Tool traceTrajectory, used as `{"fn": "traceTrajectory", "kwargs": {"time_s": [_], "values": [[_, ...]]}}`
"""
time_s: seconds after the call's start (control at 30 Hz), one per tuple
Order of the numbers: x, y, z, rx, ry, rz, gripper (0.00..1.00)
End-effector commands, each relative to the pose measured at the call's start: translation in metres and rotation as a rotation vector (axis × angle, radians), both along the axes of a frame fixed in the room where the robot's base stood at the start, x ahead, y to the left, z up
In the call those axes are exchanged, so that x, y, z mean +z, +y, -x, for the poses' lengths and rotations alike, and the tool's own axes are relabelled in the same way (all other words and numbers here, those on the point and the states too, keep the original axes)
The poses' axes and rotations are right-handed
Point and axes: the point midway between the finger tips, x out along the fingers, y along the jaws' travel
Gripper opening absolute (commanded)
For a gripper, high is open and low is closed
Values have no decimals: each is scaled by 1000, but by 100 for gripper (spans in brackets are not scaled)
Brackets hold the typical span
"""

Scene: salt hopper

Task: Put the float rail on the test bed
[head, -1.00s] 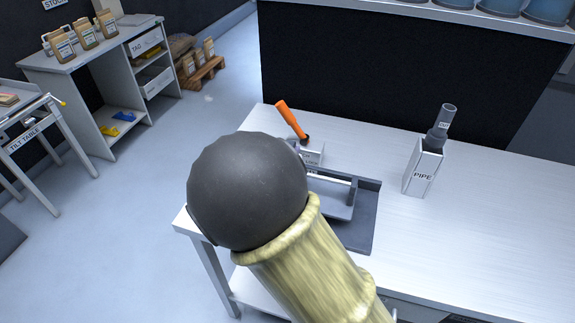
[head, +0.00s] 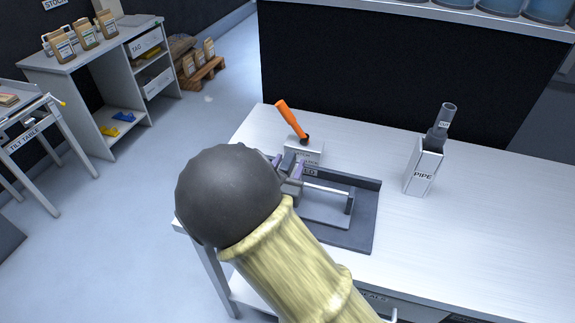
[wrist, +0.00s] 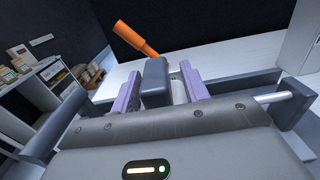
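The float rail (head: 325,213) is a grey plate with a silver rod and dark end posts. It lies within the outline of the dark grey test bed (head: 364,230) on the bench and appears to rest on it. The rod's right end shows in the wrist view (wrist: 272,97). My gripper (head: 288,168) is at the rail's left end, low over the bed. In the wrist view its purple fingers (wrist: 160,88) stand apart on either side of a grey block, with a gap visible on the right. My arm hides the bed's left part.
An orange-handled lever (head: 290,119) on a labelled block (head: 305,152) stands just behind the bed. A white box marked PIPE (head: 423,170) with a grey tube stands to the right. The bench (head: 480,235) is clear at right. A dark panel rises behind.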

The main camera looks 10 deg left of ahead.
Motion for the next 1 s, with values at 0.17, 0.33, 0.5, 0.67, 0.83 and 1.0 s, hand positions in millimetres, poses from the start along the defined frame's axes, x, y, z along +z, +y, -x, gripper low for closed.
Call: {"fn": "traceTrajectory", "kwargs": {"time_s": [0.17, 0.33, 0.5, 0.67, 0.83, 1.0], "values": [[2, 2, 1, 3, 0, -1, 45], [2, 4, 14, 6, 2, -1, 45], [1, 6, 44, 7, 2, -2, 45], [2, 9, 76, 7, 1, -1, 45], [2, 11, 106, 6, 1, 0, 45], [3, 11, 120, 4, 0, 0, 45]]}}
